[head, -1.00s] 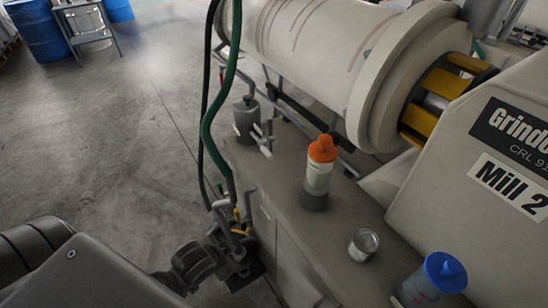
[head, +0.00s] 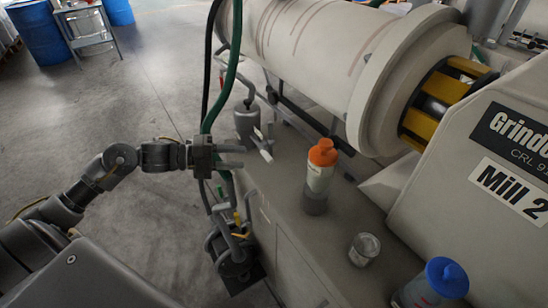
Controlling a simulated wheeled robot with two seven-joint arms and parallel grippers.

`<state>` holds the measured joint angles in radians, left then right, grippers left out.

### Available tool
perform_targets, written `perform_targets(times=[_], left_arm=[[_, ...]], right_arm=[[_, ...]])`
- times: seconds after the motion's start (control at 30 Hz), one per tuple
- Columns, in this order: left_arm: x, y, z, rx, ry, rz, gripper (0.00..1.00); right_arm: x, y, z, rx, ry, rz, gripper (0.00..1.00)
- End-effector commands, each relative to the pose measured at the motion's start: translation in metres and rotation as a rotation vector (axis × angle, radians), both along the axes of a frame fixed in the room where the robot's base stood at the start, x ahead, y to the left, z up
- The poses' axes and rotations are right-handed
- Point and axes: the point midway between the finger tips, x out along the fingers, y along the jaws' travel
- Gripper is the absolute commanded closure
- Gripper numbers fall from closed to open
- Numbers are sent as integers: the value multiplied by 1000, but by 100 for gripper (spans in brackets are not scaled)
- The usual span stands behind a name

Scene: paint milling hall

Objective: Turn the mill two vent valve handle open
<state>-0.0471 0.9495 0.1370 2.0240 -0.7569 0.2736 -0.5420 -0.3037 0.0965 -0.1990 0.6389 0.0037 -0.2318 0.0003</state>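Mill 2 (head: 440,190) fills the right side of the head view, with its name plate showing. Beside the cabinet's far left corner stands a small grey vessel (head: 247,122) with piping and a pale lever handle (head: 263,146). A yellow handle (head: 237,219) sits lower, on the pump piping. No label shows which one is the vent valve handle. My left gripper (head: 241,156) is open and empty, its two fingers pointing right, just left of the pale lever in the picture. I see no contact with it. My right gripper is out of view.
Green and black hoses (head: 222,90) hang down behind my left gripper. An orange-capped bottle (head: 319,177), a metal can (head: 364,249) and a blue-capped container (head: 436,283) stand on the cabinet top (head: 290,210).

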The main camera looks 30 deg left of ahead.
Motion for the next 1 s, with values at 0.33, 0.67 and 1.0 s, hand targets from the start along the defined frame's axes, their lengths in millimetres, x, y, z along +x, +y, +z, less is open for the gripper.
perform_targets(times=[0.33,0.67,1.0], left_arm=[[15,-20,-3,-5,-4,-4,63],[50,-67,-14,-5,-4,-3,63],[63,-86,-19,-2,-1,-2,63]], right_arm=[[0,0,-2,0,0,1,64],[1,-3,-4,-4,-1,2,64],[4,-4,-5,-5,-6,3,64]])
